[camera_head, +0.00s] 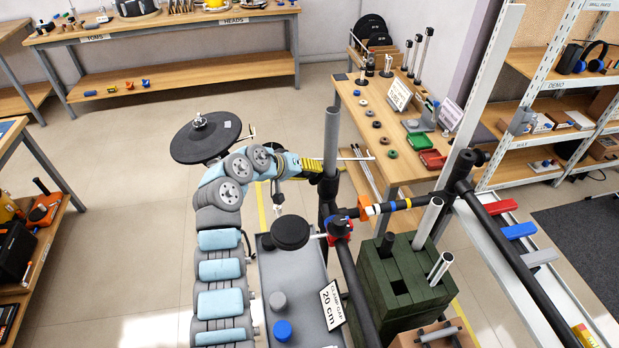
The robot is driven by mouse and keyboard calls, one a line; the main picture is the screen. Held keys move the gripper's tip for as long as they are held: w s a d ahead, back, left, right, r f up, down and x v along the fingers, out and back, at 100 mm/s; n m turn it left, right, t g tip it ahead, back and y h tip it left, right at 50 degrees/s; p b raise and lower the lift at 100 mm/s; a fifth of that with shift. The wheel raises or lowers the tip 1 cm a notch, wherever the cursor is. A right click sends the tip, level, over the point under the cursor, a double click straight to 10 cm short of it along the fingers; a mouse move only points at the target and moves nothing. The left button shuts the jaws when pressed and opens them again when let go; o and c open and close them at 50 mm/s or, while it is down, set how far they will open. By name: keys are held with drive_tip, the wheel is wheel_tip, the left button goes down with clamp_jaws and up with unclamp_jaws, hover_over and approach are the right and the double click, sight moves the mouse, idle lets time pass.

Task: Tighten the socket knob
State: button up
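My light blue and grey arm reaches up from the bottom and bends right. Its end, with a yellow-and-black band, meets the black rack post beside an upright grey tube (332,140). My gripper's fingers are not distinguishable there. A small black pad (290,232) sits left of a red-and-blue clamp (340,228) on the rack, with a short rod between them. An orange clamp (365,208) is on the crossbar to the right. I cannot tell which part is the socket knob.
A grey bench (300,285) under the small pad carries a grey knob-like piece (278,301), a blue one (283,330) and a "20 cm" sign (332,305). A dark green crate (405,290) with tubes stands right. Open floor lies behind my arm.

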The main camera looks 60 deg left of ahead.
drive_tip(key=shift+f, duration=0.1)
idle(0.5)
drive_tip(key=o, duration=1.2)
drive_tip(key=shift+m, duration=0.3)
drive_tip(key=a+v, duration=0.1)
drive_tip(key=v, duration=0.7)
drive_tip(key=shift+d, duration=0.4)
